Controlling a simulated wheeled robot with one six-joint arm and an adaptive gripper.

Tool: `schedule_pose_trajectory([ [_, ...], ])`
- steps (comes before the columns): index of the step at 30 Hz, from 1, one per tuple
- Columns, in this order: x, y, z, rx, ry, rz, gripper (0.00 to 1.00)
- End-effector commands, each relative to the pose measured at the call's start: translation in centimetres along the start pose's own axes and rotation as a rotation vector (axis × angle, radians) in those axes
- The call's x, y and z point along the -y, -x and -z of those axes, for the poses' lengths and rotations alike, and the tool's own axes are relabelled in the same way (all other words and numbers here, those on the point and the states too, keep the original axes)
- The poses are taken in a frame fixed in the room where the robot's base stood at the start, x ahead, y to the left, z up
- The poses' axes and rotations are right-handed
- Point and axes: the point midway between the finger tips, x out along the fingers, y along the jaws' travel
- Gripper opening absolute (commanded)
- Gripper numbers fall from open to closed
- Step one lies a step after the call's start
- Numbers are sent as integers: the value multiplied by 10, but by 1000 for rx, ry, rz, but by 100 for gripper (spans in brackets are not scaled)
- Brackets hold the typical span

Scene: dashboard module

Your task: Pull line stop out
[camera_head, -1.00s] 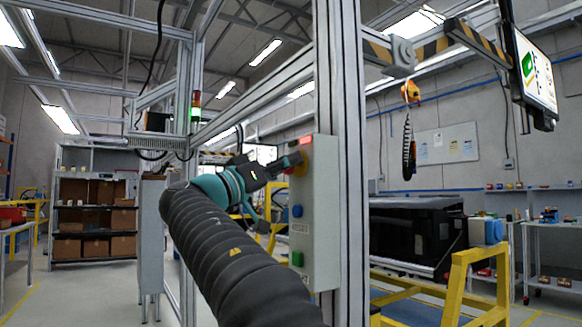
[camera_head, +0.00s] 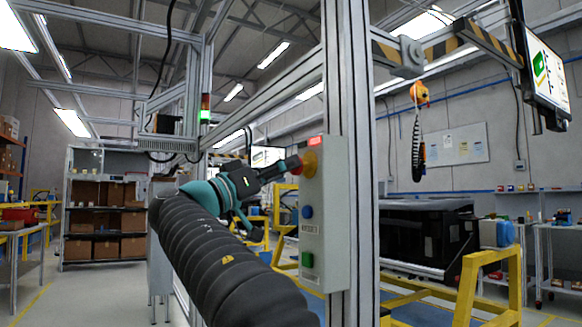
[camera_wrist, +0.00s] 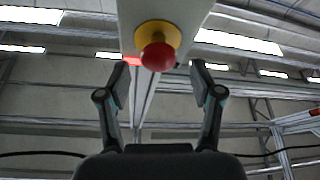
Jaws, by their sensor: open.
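The line stop is a red mushroom button (camera_wrist: 158,56) on a yellow base (camera_wrist: 157,34), centred at the top of the wrist view. In the head view the red button (camera_head: 294,164) and yellow base (camera_head: 310,164) sit near the top of a grey control box (camera_head: 326,220). My gripper (camera_wrist: 157,66) is open, with one finger on each side of the button. A gap shows between each finger and the button, so I see no grip on it. In the head view my gripper (camera_head: 281,169) reaches the button from the left.
A blue button (camera_head: 307,212) and a green button (camera_head: 307,259) are lower on the box. The box hangs on an aluminium post (camera_head: 350,120). A yellow frame (camera_head: 480,285) stands at the right.

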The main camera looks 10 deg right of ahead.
Motion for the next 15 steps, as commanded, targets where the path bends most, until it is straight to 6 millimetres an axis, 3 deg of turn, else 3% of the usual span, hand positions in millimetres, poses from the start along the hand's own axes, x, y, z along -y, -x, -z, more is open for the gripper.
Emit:
schedule_pose_trajectory([
  [9, 2, 64, 1, -2, -1, 5, 66],
  [15, 2, 86, 0, -1, 0, 3, 66],
])
